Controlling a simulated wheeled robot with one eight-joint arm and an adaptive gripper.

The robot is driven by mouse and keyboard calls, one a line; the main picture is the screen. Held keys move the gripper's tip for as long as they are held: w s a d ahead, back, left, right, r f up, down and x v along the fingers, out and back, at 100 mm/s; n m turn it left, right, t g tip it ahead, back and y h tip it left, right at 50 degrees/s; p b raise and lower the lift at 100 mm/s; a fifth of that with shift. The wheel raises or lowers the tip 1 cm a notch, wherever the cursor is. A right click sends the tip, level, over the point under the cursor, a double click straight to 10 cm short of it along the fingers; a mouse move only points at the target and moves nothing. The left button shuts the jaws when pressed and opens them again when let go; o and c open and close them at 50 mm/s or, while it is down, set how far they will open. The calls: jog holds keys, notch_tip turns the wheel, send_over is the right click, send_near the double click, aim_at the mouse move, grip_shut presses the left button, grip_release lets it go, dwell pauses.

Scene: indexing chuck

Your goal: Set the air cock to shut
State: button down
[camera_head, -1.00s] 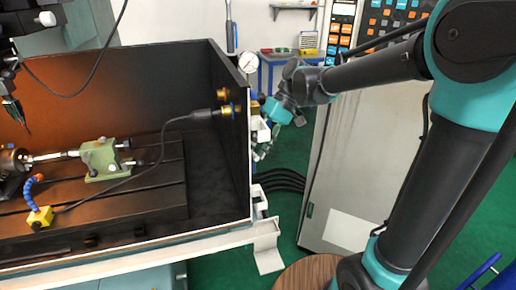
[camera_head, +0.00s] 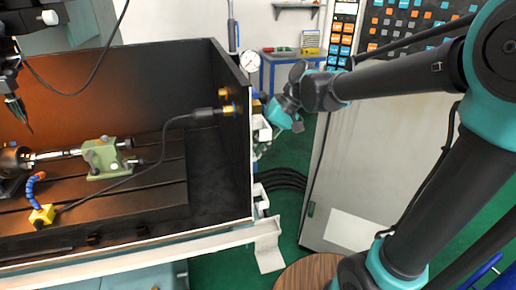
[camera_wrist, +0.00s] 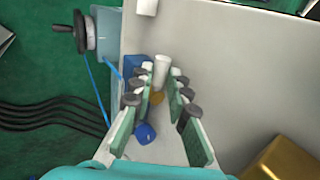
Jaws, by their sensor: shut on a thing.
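The air cock shows in the wrist view as a brass body (camera_wrist: 156,98) with a blue end piece (camera_wrist: 145,133) lying between my fingers. A white cylinder (camera_wrist: 161,72) stands just beyond it. My gripper (camera_wrist: 160,92) has its green-padded fingers on either side of these parts, shut on the cock; the exact contact is hard to see. The cock itself cannot be made out there.
The enclosure wall (camera_head: 228,150) stands left of my gripper, with a pressure gauge (camera_head: 250,62) above. A grey control cabinet (camera_head: 360,170) stands to the right. Black hoses (camera_head: 285,180) run below. A handwheel (camera_wrist: 82,32) and a brass block (camera_wrist: 285,160) are near in the wrist view.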

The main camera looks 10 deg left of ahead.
jog(key=c, duration=1.5)
grip_release()
jog(key=shift+o, duration=0.2)
jog(key=shift+r, duration=0.1)
jog(key=v, duration=0.8)
